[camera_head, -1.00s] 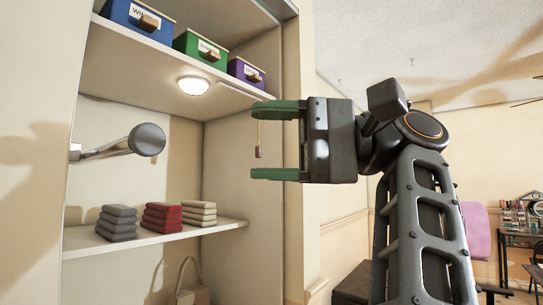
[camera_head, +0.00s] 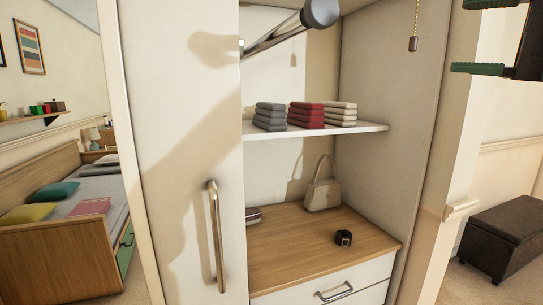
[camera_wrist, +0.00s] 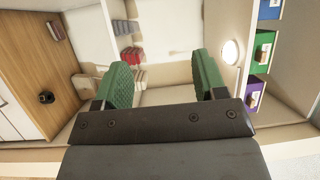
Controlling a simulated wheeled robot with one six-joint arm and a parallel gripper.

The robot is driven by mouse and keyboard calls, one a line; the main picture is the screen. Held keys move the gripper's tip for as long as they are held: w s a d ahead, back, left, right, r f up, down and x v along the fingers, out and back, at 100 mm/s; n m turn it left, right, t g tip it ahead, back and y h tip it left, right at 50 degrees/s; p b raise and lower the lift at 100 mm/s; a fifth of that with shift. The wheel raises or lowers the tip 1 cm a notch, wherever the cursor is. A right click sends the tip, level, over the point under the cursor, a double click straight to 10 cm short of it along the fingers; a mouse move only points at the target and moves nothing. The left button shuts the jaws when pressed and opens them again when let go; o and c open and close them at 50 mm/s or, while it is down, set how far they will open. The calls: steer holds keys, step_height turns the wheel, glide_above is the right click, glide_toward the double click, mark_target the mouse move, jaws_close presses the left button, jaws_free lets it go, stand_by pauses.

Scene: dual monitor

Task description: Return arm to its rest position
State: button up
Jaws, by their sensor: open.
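My gripper (camera_wrist: 160,85) shows in the wrist view with its two green-padded fingers wide apart and nothing between them. In the head view only part of it shows, at the top right corner, with its lower green finger (camera_head: 478,69) pointing left toward the wardrobe. The upper finger is cut by the top edge, and most of my arm is outside the head view. A pull cord with a small knob (camera_head: 413,43) hangs just left of the gripper, apart from the lower finger.
The open wardrobe holds a shelf (camera_head: 372,128) with grey, red and beige folded stacks. Below are a handbag (camera_head: 323,190), a black watch-like item (camera_head: 343,238) and a drawer (camera_head: 350,288). A white door (camera_head: 180,150) stands left, a dark ottoman (camera_head: 512,238) right. Coloured boxes (camera_wrist: 262,52) sit above.

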steer(key=w+d+f+m+t+h+p, duration=0.2)
steer(key=w+d+f+m+h, duration=0.3)
steer(key=w+d+f+h, duration=0.3)
step_height(320, 180, down, 19)
steer(key=w+n+g+h+p, duration=0.1)
steer(key=w+g+h+p, duration=0.25)
steer(key=g, duration=0.25)
steer(key=s+a+f+n+g+h+p, duration=0.1)
steer(key=s+a+f+n+g+p, duration=0.3)
steer(key=f, duration=0.6)
steer(key=s+a+f+n+g+p, duration=0.1)
steer(key=s+a+f+n+p, duration=0.1)
steer(key=a+n, duration=0.2)
steer(key=s+a+f+n+p, duration=0.1)
steer(key=s+a+n+p, duration=0.1)
steer(key=a, duration=0.6)
steer(key=shift+s+a+f+n+g+p, duration=0.4)
steer(key=shift+s+n, duration=0.45)
steer(key=shift+n, duration=0.45)
